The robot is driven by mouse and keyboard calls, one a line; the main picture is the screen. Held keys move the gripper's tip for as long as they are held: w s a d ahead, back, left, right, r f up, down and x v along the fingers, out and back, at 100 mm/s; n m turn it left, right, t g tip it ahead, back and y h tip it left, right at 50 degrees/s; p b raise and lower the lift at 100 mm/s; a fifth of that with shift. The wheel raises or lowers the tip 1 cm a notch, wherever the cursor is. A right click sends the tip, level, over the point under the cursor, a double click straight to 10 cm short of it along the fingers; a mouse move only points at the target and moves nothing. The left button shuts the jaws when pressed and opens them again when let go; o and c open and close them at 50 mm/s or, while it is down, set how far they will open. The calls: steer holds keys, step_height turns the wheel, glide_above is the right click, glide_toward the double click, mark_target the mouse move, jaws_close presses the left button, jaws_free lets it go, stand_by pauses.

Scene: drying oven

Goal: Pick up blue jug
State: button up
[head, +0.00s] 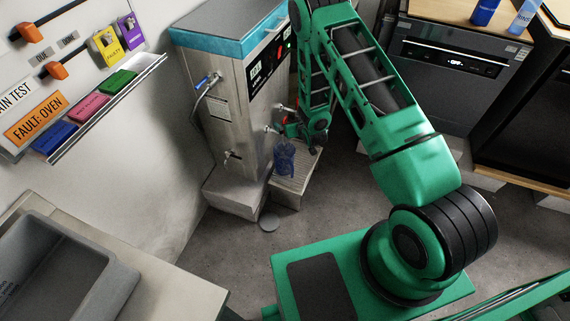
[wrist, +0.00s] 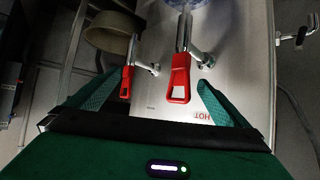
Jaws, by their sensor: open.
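The blue jug (head: 285,158) is translucent and stands upright on the low step at the foot of the steel dispenser, below its taps. In the wrist view only a pale bluish part of what looks like the jug (wrist: 186,4) shows at the top edge. My gripper (head: 292,128) is just above the jug, in front of the dispenser, partly hidden by my arm. In the wrist view my gripper (wrist: 152,82) is open, its green fingers spread on either side of two red tap handles. Nothing is held.
The red handle (wrist: 180,80) and a smaller red handle (wrist: 126,82) stick out from the dispenser (head: 228,105), by the word HOT. A tan round vessel (wrist: 112,32) shows in the wrist view. A sink (head: 125,285) is lower left.

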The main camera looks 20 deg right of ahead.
steer(key=t, duration=0.1)
glide_above(286, 163)
steer(key=d, duration=0.3)
step_height(286, 163, down, 9)
steer(key=s+f+n+t+y, duration=0.1)
steer(key=s+f+y, duration=0.1)
steer(key=s+f, duration=0.45)
steer(key=x, duration=1.2)
steer(key=shift+s+f, duration=0.2)
steer(key=shift+f, duration=0.2)
steer(key=c, duration=1.9)
steer(key=shift+c, duration=0.7)
steer(key=shift+r, duration=0.15)
